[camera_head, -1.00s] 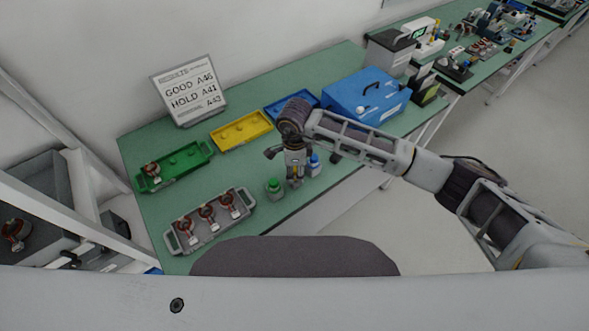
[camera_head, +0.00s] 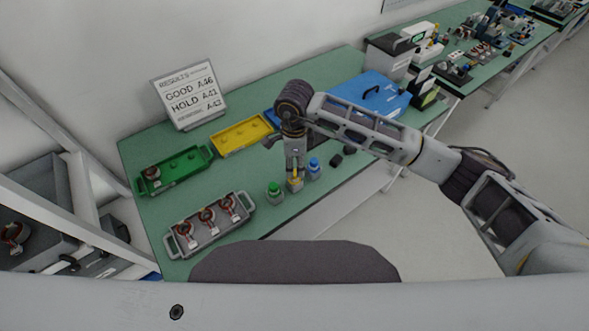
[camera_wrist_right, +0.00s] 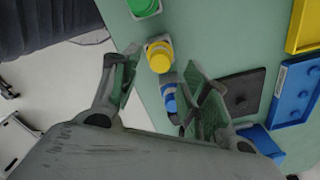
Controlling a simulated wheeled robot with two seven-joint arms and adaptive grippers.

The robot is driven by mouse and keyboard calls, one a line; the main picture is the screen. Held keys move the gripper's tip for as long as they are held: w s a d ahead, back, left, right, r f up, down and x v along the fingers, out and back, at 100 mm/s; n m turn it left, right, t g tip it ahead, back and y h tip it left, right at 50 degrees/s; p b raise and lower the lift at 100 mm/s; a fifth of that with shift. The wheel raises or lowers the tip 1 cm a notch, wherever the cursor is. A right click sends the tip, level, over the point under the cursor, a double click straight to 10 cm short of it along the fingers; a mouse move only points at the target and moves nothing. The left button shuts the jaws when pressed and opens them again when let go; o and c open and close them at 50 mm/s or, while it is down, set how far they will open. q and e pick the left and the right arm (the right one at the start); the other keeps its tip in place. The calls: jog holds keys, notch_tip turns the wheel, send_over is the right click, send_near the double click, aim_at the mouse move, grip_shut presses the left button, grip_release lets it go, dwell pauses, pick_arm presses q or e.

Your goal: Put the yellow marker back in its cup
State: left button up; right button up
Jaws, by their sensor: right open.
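The yellow marker (camera_head: 295,184) stands on the bench just under my right gripper (camera_head: 294,170). In the right wrist view the yellow marker (camera_wrist_right: 159,60) shows its round top, seated in a pale cup. The open fingers of my right gripper (camera_wrist_right: 162,82) lie on either side below it in the picture, with a clear gap from it. The green marker (camera_head: 275,190) and the blue marker (camera_head: 313,167) stand in similar cups on either side. My left gripper is not in view.
A grey tray with coils (camera_head: 210,222) stands at the front left. Behind are a green tray (camera_head: 200,157), a yellow tray (camera_head: 240,136) and a blue case (camera_head: 372,93). A results sign (camera_head: 188,93) stands at the back. The bench's front edge is close to the cups.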

notch_tip(320, 180, up, 7)
jog(key=b, duration=0.1)
jog(key=shift+f, duration=0.15)
jog(key=shift+a, duration=0.1)
dwell(0.7)
